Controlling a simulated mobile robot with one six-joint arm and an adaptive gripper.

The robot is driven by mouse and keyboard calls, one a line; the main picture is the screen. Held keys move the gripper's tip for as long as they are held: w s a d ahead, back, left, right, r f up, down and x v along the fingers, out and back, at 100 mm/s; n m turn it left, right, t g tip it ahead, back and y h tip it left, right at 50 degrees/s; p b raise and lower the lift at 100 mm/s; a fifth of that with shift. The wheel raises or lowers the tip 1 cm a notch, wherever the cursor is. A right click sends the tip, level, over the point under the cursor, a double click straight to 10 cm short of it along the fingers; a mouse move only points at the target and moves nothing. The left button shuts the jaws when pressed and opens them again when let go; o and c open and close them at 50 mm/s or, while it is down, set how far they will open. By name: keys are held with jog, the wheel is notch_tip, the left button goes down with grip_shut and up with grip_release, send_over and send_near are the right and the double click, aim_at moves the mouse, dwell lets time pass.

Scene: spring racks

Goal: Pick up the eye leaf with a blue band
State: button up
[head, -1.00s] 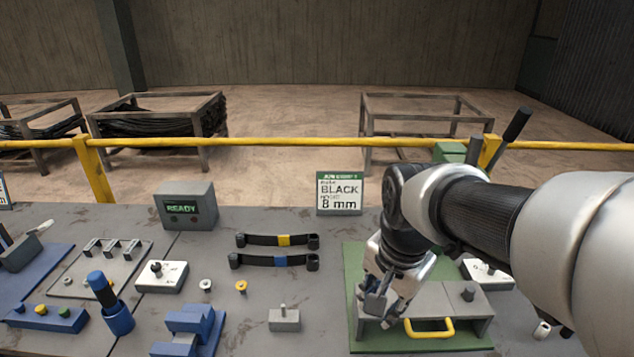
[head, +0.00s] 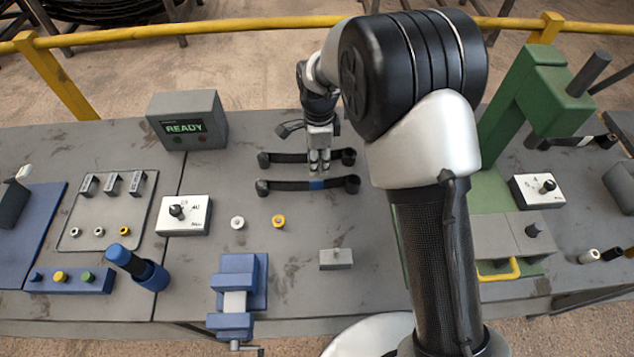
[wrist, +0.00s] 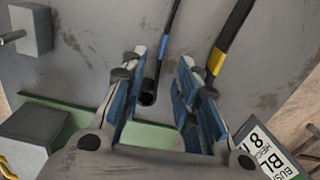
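The eye leaf with a blue band (head: 316,184) lies flat on the grey bench, the nearer of two dark leaves. The other leaf (head: 290,157) lies just behind it; its middle is hidden by my gripper (head: 319,168) in the head view. In the wrist view a yellow band (wrist: 216,62) shows on that leaf. My gripper hangs over the pair with its fingers apart and nothing held. In the wrist view the nearer leaf's eye end (wrist: 148,97) appears between the open fingers (wrist: 160,75). Whether the fingertips touch a leaf cannot be told.
A READY box (head: 187,121) stands left of the leaves. A yellow-topped bushing (head: 278,221), a white one (head: 237,223), a blue vise (head: 238,290) and a grey block (head: 335,259) are nearer the front. A green press (head: 525,100) stands at right.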

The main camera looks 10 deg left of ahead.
aim_at(317, 181)
jog(key=f+b, duration=0.1)
jog(key=f, duration=0.4)
jog(key=f+b, duration=0.1)
jog(key=f, duration=0.5)
jog(key=shift+w+a+b, duration=0.15)
jog(key=shift+w+b, duration=0.05)
jog(key=shift+b, duration=0.2)
grip_shut()
jog(key=shift+r, duration=0.1)
